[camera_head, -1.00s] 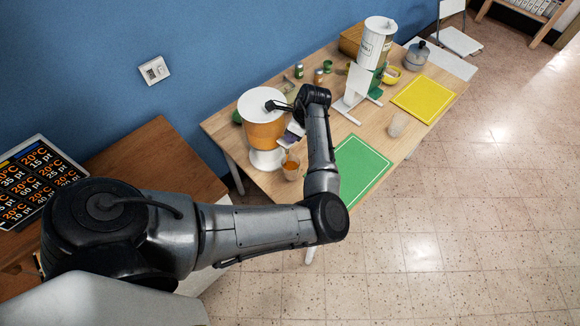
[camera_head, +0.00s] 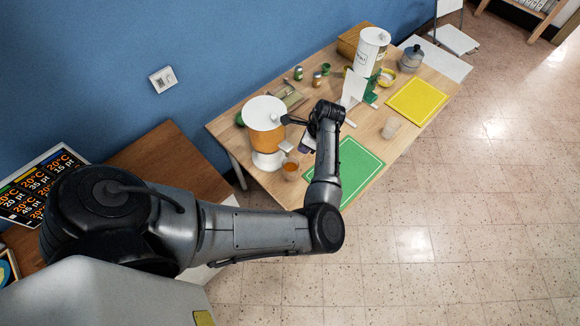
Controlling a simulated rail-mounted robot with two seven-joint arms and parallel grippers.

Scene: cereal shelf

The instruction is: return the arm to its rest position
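My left arm reaches in from the left, bends at the elbow and extends over the wooden table (camera_head: 228,128). My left gripper (camera_head: 296,121) is at the arm's far end, just right of the orange cereal dispenser (camera_head: 265,138) with its white lid and base. The gripper is small and partly hidden by my wrist, so I cannot tell whether its fingers are open or shut. My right arm and gripper are not in view.
A cup of orange content (camera_head: 290,168) stands near the dispenser, close to my forearm. A green mat (camera_head: 358,172), a clear glass (camera_head: 391,127), a yellow mat (camera_head: 418,101) and a second dispenser (camera_head: 371,52) are on the table. The floor in front is clear.

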